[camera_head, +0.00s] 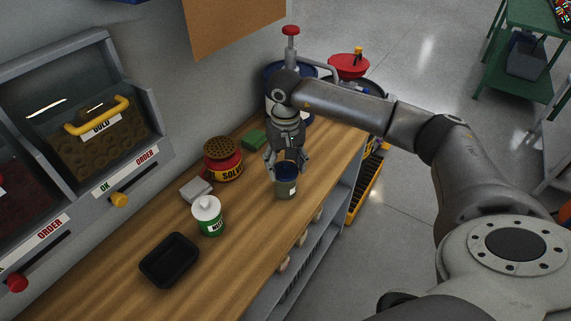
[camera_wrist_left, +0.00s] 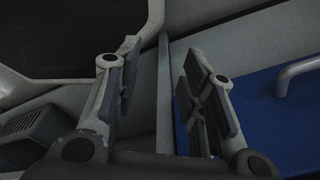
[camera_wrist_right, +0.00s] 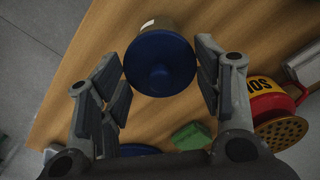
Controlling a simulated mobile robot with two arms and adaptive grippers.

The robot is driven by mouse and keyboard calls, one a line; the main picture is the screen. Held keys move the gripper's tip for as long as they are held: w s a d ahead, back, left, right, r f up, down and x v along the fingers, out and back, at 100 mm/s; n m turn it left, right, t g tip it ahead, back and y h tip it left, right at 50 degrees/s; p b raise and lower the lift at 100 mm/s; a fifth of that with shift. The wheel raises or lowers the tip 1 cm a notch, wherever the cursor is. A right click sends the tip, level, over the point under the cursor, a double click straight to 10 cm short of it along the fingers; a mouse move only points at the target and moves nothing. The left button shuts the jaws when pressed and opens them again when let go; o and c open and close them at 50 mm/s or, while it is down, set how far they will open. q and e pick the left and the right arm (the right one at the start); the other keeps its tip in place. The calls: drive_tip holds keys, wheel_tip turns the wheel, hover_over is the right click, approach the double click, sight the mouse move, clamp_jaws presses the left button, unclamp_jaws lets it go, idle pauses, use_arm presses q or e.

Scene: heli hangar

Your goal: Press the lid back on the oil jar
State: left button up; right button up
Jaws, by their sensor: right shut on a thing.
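The oil jar (camera_head: 286,189) is a small grey-tan jar standing upright near the front edge of the wooden bench. Its blue lid (camera_head: 287,171) is at the jar's mouth; I cannot tell whether it sits fully down. In the right wrist view the round blue lid (camera_wrist_right: 160,62) has a central knob and hides most of the jar (camera_wrist_right: 162,23).
A red and yellow solvent can (camera_head: 223,160), a green block (camera_head: 253,139), a grey block (camera_head: 195,191), a white and green bottle (camera_head: 208,217) and a black tray (camera_head: 169,260) stand on the bench (camera_head: 240,240). A blue drum (camera_head: 275,80) is behind.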

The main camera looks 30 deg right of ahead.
idle(0.9)
idle(0.3)
drive_tip(key=o, duration=0.8)
drive_tip(key=o, duration=0.3)
drive_tip(key=shift+r, duration=0.1)
drive_tip(key=shift+r+p, duration=1.55)
drive_tip(key=shift+r, duration=1.85)
